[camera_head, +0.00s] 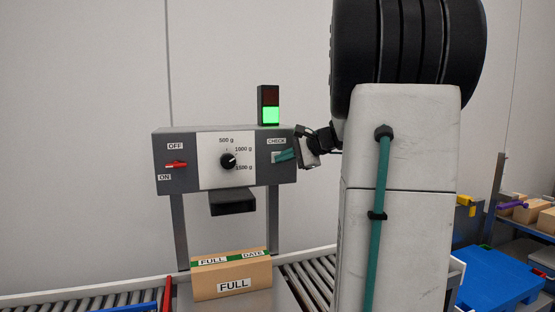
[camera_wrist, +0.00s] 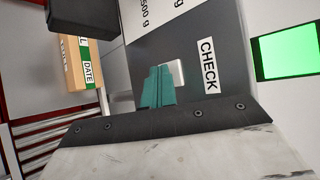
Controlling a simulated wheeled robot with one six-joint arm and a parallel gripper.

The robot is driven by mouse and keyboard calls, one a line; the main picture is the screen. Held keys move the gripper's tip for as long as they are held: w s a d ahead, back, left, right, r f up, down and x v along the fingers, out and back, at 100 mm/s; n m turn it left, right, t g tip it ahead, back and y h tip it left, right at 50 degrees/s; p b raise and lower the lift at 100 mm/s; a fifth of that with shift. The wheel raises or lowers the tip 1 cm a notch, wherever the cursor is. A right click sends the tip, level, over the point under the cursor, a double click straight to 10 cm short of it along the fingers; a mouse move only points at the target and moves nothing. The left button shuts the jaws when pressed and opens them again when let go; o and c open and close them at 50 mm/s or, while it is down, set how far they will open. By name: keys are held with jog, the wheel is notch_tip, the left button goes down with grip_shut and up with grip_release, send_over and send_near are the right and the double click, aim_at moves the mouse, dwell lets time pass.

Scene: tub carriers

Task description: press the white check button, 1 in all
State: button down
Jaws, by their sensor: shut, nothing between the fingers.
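The white check button (camera_wrist: 178,70) sits on the grey panel beside the CHECK label (camera_wrist: 208,65) and is partly hidden by my fingers. In the head view the CHECK label (camera_head: 276,141) is on the right end of the control box (camera_head: 284,177). My gripper (camera_wrist: 158,76) has its teal fingers shut and empty, with the tips over the button. It also shows in the head view (camera_head: 280,156), reaching in from the right. I cannot tell whether the tips touch the button. The lamp (camera_head: 269,115) on top of the box is lit green below and dark above.
The box also bears a red OFF/ON switch (camera_head: 176,164) and a black dial (camera_head: 228,160) with gram marks. Blue tubs (camera_head: 500,275) and a shelf with cartons are at right.

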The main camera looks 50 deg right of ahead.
jog(key=shift+s, duration=0.15)
jog(key=shift+s+a, duration=0.4)
jog(key=shift+s, duration=0.2)
jog(key=s+a, duration=0.1)
jog(key=s, duration=0.1)
jog(key=s+a, duration=0.1)
jog(key=s, duration=0.1)
jog(key=shift+s+a, duration=0.1)
jog(key=shift+a, duration=0.25)
dwell(1.0)
